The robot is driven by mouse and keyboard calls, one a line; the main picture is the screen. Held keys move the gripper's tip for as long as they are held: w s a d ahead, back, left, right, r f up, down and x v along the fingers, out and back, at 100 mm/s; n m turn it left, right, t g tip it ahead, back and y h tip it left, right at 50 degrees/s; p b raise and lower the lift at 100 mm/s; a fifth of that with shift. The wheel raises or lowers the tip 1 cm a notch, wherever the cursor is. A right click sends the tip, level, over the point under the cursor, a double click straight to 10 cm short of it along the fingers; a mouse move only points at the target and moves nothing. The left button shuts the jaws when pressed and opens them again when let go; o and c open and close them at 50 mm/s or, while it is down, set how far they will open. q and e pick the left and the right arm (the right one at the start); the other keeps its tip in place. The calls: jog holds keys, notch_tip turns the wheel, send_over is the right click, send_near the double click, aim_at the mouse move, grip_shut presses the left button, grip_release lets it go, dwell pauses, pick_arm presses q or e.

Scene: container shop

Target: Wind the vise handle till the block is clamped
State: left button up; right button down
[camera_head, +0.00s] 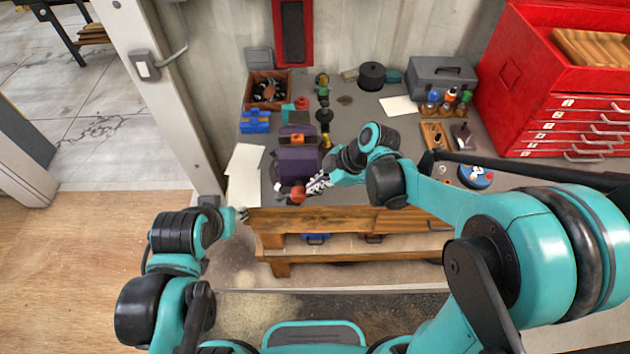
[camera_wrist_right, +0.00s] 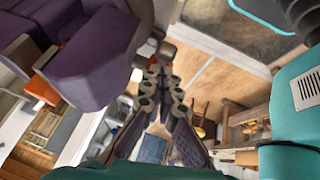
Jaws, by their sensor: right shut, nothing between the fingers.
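The purple vise (camera_head: 298,165) stands at the front of the workbench. A small orange piece, which looks like the block (camera_head: 297,137), shows by the vise jaws; it also shows beside the purple body in the wrist view (camera_wrist_right: 42,90). Whether a gap remains around it is unclear. A red knob at the vise's front, part of the handle (camera_head: 298,194), faces me. My right gripper (camera_head: 316,184) is just right of it, shut and empty; its fingertips (camera_wrist_right: 163,75) lie close to the handle end (camera_wrist_right: 168,50), contact unclear. My left gripper (camera_head: 241,214) is small, left of the bench's front edge.
A blue box (camera_head: 255,122), a parts bin (camera_head: 268,103) and white paper (camera_head: 245,160) are left of the vise. A red tool chest (camera_head: 560,120) and a bottle rack (camera_head: 446,107) are at right. The wooden bench edge (camera_head: 350,217) runs below the vise.

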aim_at(320, 192)
jog(key=shift+f, duration=0.2)
jog(key=d+f+y+b, duration=0.1)
jog(key=y+b, duration=0.1)
jog(key=b, duration=0.2)
jog(key=shift+d+f+b, duration=0.1)
jog(key=shift+f+b, duration=0.2)
jog(key=shift+f, duration=0.1)
jog(key=shift+d+f+b, duration=0.15)
jog(key=shift+f+b, duration=0.15)
jog(key=shift+b, duration=0.05)
jog(key=shift+s, duration=0.1)
jog(key=shift+r, duration=0.1)
